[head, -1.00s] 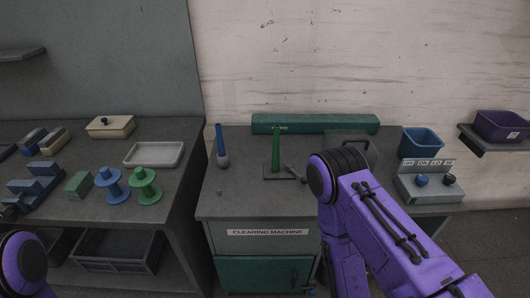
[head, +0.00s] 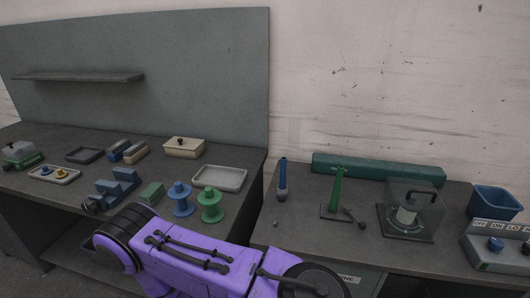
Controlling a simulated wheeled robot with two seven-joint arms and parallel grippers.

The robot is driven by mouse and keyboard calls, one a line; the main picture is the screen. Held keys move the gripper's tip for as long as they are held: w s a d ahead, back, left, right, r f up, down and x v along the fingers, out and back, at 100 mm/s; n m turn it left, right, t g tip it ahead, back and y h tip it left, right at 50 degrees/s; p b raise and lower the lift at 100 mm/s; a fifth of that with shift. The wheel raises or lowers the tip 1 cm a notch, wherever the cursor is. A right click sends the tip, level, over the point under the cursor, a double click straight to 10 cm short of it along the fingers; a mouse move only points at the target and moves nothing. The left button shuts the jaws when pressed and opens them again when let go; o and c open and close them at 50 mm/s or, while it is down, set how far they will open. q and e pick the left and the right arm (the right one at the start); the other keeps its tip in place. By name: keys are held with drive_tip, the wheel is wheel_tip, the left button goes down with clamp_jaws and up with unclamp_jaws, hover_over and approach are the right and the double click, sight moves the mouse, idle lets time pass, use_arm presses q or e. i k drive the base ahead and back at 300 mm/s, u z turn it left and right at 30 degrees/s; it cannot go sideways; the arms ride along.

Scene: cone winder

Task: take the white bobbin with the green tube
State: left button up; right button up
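A pale, whitish bobbin (head: 405,216) stands under a clear cover with a dark handle, on a dark base at the right of the clearing machine's top. Whether it has a green tube is too small to tell. A tall green peg (head: 337,187) stands on a dark plate to its left, with a small lever beside it. One of my purple arms crosses the bottom of the head view. Neither gripper is in view.
A blue bin (head: 494,203) and a switch box (head: 497,247) are at the right.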

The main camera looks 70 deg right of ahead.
sight(333, 201)
drive_tip(key=u, duration=0.35)
drive_tip(key=k, duration=1.5)
drive_tip(key=z, duration=0.4)
